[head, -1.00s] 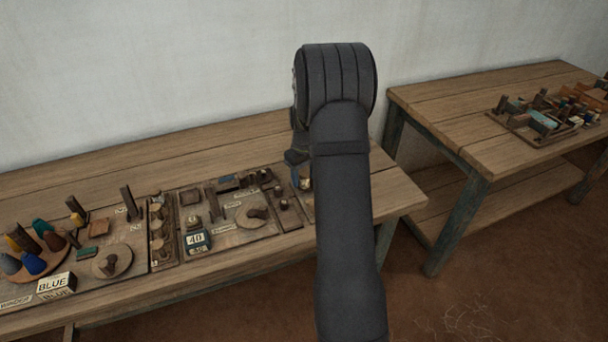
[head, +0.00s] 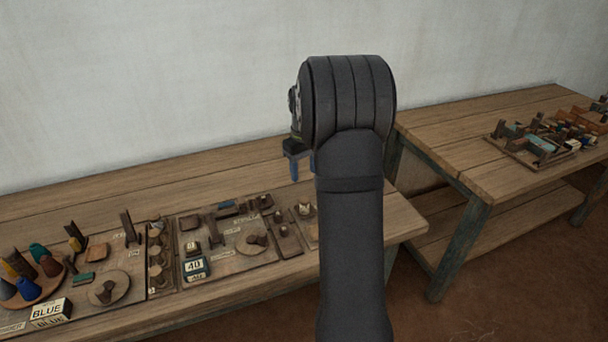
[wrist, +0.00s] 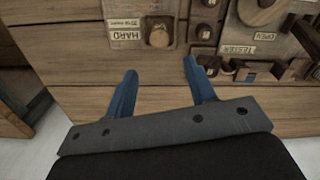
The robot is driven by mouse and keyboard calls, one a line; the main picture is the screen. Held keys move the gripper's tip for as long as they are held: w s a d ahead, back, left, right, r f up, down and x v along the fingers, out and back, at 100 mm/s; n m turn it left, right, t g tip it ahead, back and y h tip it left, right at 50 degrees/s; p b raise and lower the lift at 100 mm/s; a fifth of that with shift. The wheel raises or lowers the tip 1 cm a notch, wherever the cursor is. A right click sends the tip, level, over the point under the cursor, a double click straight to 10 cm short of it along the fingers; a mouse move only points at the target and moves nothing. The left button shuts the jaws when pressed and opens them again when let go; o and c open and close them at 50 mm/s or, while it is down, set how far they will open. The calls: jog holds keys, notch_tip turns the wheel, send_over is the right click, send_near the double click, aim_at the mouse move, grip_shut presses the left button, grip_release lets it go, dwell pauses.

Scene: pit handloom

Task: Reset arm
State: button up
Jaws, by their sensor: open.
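My gripper (wrist: 158,88) is open and empty in the wrist view, its two blue fingers spread apart above the bare wood of the workbench (wrist: 85,90). In the head view my gripper (head: 302,165) shows small and partly hidden behind my dark arm, over the back right part of the bench. Ahead of the fingers in the wrist view lies a board labelled "HARD" (wrist: 125,35) with a round wooden piece (wrist: 159,35) on it. The fingers touch nothing that I can see.
The bench holds boards with blocks, pegs and discs, a "40" box (head: 195,267), a "BLUE" box (head: 48,311) and several coloured cones (head: 38,252). A second table (head: 470,150) stands to the right with a loaded tray (head: 520,152). A white wall (head: 150,80) rises behind.

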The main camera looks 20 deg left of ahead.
jog(key=shift+f, duration=0.1)
jog(key=shift+f, duration=4.05)
